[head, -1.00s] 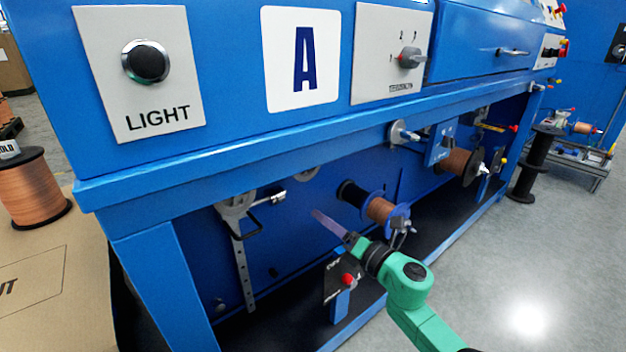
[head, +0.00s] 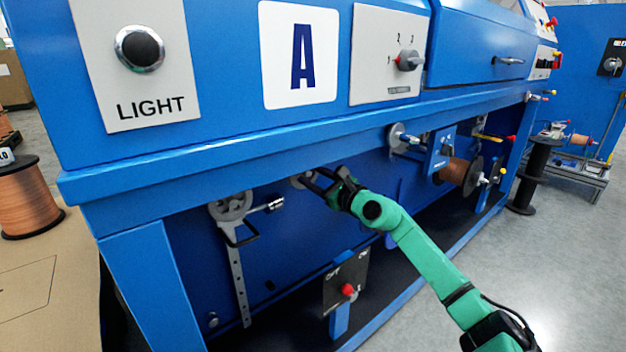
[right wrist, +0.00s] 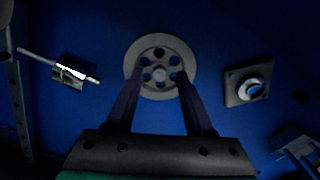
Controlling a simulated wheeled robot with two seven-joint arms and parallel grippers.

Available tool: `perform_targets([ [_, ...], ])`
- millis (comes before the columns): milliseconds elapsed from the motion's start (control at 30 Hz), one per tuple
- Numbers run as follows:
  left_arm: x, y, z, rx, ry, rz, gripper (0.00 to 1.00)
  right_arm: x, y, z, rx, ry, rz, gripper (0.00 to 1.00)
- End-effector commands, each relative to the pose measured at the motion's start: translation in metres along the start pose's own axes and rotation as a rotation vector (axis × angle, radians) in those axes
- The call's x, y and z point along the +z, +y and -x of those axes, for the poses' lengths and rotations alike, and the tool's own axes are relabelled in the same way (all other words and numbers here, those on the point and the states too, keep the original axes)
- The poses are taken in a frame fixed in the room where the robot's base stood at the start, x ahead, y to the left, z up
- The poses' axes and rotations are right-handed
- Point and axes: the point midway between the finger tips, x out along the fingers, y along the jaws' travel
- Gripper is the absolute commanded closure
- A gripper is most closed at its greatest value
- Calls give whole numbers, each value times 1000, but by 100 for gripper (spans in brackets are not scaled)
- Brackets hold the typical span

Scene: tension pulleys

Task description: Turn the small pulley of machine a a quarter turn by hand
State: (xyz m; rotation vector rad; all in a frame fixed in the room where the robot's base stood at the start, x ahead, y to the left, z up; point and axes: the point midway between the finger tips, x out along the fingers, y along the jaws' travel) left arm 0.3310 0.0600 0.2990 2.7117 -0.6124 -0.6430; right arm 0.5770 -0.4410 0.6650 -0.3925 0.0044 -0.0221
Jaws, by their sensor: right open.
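In the head view the pulley (head: 298,181) is on the blue back panel under the ledge of machine A (head: 220,148), partly hidden by my gripper. My right gripper (head: 314,181) is open in front of it. In the right wrist view its two dark fingers (right wrist: 157,78) reach over the left and right lower sides of the disc. I cannot tell whether they touch it. My left gripper is not in view.
A grey bracket wheel with a slotted bar (head: 232,207) hangs left of the pulley. A square bearing block (right wrist: 246,82) is right of it in the wrist view. A switch plate with a red knob (head: 346,285) stands below. The ledge overhangs closely above.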

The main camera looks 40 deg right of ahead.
Motion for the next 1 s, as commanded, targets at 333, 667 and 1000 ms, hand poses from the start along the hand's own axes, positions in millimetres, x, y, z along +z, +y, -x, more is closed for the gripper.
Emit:
perform_targets([
  [333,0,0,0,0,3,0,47,0,0,-5,1,1,1,58],
  [667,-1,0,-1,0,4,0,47,0,0,-4,1,0,-3,100],
  [1000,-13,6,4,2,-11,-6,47,3,-1,-4,1,1,-99,100],
])
